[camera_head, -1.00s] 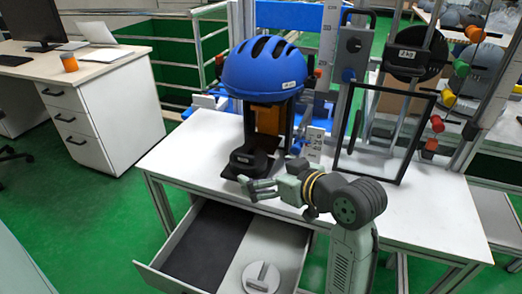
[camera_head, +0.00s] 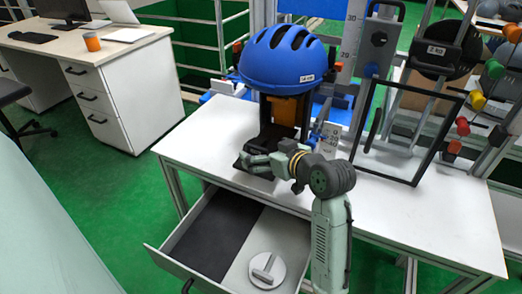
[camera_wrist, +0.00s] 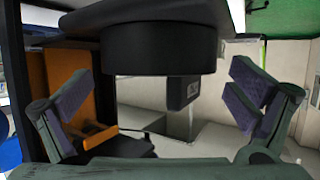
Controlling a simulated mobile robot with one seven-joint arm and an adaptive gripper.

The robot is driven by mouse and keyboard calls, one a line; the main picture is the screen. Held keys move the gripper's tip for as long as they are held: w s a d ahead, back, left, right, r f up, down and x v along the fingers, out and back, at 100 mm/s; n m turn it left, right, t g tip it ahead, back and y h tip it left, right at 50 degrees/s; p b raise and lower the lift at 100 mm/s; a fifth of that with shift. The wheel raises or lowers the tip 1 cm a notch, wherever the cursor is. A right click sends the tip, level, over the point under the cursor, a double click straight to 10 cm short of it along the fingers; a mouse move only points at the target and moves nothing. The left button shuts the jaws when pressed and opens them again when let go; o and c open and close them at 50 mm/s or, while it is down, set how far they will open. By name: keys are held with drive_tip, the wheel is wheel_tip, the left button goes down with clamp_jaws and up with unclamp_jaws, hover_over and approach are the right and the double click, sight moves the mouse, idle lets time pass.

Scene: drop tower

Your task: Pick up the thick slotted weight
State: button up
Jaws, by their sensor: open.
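A thick black round weight (camera_wrist: 160,48) fills the upper middle of the wrist view, against a dark flat base (camera_wrist: 85,16). A smaller block with a pale label (camera_wrist: 182,92) sticks out from its lower side in that picture. My gripper (camera_wrist: 160,90) is open, with one finger at the left and one at the right. The weight lies between and beyond the fingers, and I see no contact. In the head view my gripper (camera_head: 258,161) is low over the table at the foot of the helmet stand and mostly hides the weight there.
A blue helmet (camera_head: 282,58) sits on the stand above my gripper. A black rectangular frame (camera_head: 437,138) stands to the right on the white table (camera_head: 410,225). The open drawer (camera_head: 165,262) below holds a grey disc with a bar (camera_head: 264,268). An orange part (camera_wrist: 55,75) is beside the left finger.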

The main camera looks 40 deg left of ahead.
drive_tip(key=shift+w+a+f, duration=0.15)
drive_tip(key=shift+a, duration=0.2)
drive_tip(key=c, duration=1.8)
drive_tip(key=shift+r, duration=0.3)
